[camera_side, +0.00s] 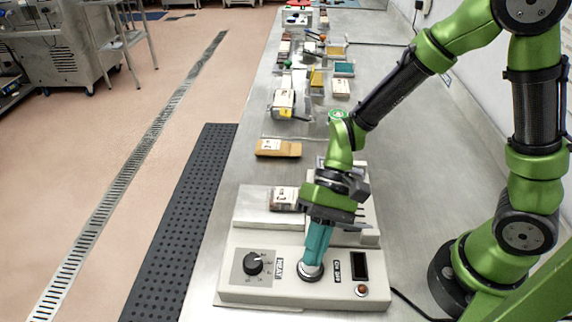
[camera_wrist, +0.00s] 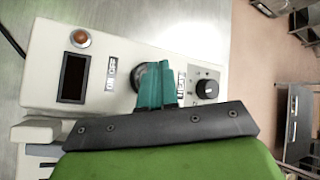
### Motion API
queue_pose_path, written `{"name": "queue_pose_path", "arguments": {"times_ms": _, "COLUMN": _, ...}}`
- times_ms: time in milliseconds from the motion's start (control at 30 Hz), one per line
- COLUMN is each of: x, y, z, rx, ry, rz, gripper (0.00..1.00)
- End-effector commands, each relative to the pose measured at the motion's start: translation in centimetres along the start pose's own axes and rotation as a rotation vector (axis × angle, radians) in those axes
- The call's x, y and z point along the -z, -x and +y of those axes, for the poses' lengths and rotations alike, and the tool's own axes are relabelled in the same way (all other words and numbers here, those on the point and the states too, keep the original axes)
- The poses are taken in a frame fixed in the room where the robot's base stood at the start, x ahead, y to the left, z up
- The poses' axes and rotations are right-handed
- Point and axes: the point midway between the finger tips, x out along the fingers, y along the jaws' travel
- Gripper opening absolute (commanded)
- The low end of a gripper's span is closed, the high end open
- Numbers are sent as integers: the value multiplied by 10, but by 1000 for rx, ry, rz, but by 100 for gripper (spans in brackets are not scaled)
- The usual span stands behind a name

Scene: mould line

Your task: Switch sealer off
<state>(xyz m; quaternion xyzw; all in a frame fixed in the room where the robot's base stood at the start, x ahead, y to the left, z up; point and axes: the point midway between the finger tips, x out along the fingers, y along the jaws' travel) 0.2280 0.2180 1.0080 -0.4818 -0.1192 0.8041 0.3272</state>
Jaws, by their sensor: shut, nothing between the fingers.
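The sealer (camera_side: 235,290) is a pale box at the front of the bench. Its top panel carries a round dark dial (camera_side: 253,263) with a HEAT label, a dark display (camera_side: 360,265) and an orange-brown lamp (camera_side: 361,290). My gripper (camera_side: 312,266) points down with its teal fingers shut and empty. Its tips are at a round switch (camera_side: 309,274) between the HEAT label and the ON/OFF label (camera_side: 337,271). In the wrist view my gripper (camera_wrist: 153,78) covers most of this switch. I cannot tell the switch's position, whether the tips touch it, or whether the lamp is lit.
A packet (camera_side: 285,198) lies on the sealer's raised metal part behind the panel. A tan packet (camera_side: 278,148) lies farther back. Several more packets and trays line the bench (camera_side: 430,190) toward the far end. A dark cable (camera_side: 408,304) runs from the sealer's right.

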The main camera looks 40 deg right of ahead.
Motion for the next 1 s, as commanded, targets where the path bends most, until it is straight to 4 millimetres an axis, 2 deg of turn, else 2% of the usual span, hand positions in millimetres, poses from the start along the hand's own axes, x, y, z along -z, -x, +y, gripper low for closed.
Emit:
{"name": "queue_pose_path", "arguments": {"times_ms": 167, "x": -2, "y": 4, "z": -3, "rx": 1, "ry": 1, "rz": 1, "gripper": 0}}
{"name": "queue_pose_path", "arguments": {"times_ms": 700, "x": -28, "y": 39, "z": -29, "rx": 1, "ry": 2, "rz": 2, "gripper": 0}}
{"name": "queue_pose_path", "arguments": {"times_ms": 1000, "x": -30, "y": 42, "z": -31, "rx": 0, "ry": -1, "rz": 0, "gripper": 0}}
